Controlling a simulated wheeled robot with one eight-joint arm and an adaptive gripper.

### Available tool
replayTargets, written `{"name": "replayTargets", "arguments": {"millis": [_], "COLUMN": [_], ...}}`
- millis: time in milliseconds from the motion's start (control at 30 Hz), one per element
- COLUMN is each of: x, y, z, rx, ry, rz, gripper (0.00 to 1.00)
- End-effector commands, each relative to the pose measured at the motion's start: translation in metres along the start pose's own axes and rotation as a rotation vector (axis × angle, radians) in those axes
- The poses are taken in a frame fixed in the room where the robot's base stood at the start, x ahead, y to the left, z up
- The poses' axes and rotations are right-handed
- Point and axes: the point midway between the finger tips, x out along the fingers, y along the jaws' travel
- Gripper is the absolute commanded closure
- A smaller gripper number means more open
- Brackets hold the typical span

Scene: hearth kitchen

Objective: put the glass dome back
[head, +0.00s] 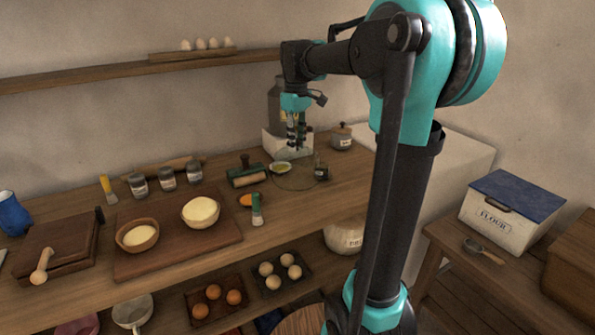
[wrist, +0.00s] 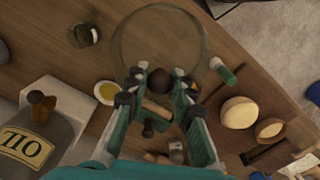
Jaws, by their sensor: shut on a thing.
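The glass dome (wrist: 160,15) is clear and faint. In the wrist view its round outline spreads above my fingertips, with a brown knob (wrist: 160,80) between them. My gripper (wrist: 158,92) is shut on the dome. In the head view my gripper (head: 297,146) points down over the back right of the counter, with the dome's faint rim (head: 297,189) below it. I cannot tell whether the rim touches the counter. A small dish with yellow contents (head: 280,167) is beside or behind the dome's rim; it also shows in the wrist view (wrist: 106,92).
A small dark jar (head: 321,171) stands close to the dome's right. The oil bottle (wrist: 35,135) stands on a white block (head: 285,146) behind. A lidded pot (head: 342,136) is back right. A board (head: 170,260) with two bowls is front left.

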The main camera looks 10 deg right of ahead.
Motion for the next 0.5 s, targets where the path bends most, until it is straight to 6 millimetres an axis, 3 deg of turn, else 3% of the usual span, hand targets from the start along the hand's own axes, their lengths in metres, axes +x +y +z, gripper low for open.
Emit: {"name": "replayTargets", "arguments": {"millis": [200,500], "x": [0.045,0.072], "y": [0.000,0.000], "z": [0.000,0.000], "rx": [0.000,0.000], "ry": [0.000,0.000], "rz": [0.000,0.000], "gripper": [1.00,1.00]}}
